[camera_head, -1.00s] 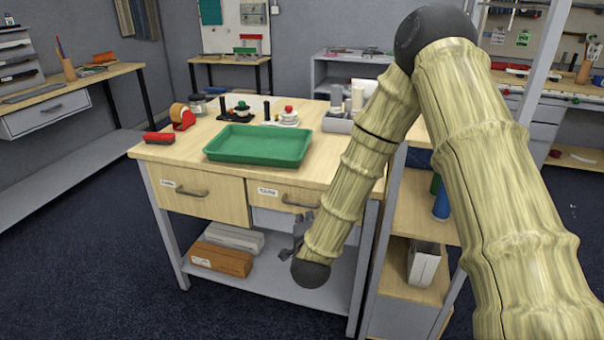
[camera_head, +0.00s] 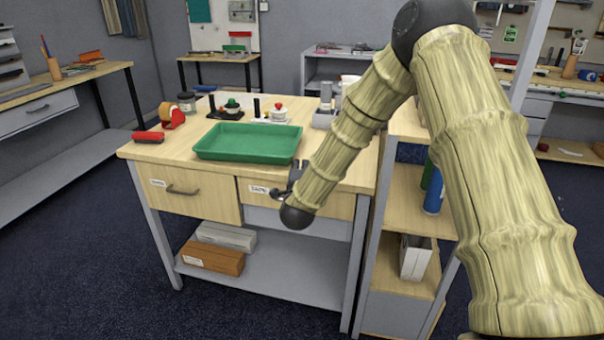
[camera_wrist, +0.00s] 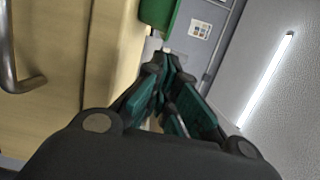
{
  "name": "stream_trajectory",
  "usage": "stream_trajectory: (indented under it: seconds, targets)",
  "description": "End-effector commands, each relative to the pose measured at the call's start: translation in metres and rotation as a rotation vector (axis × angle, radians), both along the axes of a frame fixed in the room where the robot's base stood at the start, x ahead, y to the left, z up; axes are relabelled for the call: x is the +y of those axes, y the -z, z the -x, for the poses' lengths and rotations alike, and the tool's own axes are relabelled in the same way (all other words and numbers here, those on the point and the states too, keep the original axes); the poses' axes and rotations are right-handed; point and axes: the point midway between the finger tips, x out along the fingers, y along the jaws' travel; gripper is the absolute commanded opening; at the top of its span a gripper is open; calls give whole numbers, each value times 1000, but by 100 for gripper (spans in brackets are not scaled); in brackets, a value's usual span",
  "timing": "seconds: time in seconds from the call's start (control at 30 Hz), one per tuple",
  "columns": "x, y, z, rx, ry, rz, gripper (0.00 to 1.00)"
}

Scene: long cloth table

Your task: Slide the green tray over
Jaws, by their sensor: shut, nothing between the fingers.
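The green tray (camera_head: 248,142) is a shallow rectangular tray lying flat on the wooden workbench top (camera_head: 180,150), near its front edge. Its green side shows at the top of the wrist view (camera_wrist: 158,14). My gripper (camera_head: 297,170) is in front of the bench, by the tray's front right corner, at about table-edge height; my own arm partly hides it. In the wrist view its dark fingers (camera_wrist: 168,58) are closed together and empty, pointing toward the tray's side. They look apart from the tray, though the exact gap cannot be told.
A tape dispenser (camera_head: 172,117) and a red brush-like item (camera_head: 148,136) are to the left. A drawer handle (camera_head: 183,191) sticks out in front. Shelving stands to the right.

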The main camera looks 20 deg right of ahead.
Motion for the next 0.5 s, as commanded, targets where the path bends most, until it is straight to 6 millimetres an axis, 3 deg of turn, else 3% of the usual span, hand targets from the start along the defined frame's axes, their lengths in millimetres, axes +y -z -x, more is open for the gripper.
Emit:
stream_trajectory:
  seconds: [0.2,0.5]
  targets:
    - [10,-1,-26,-1,-1,1,0]
    - [15,0,-38,1,0,0,0]
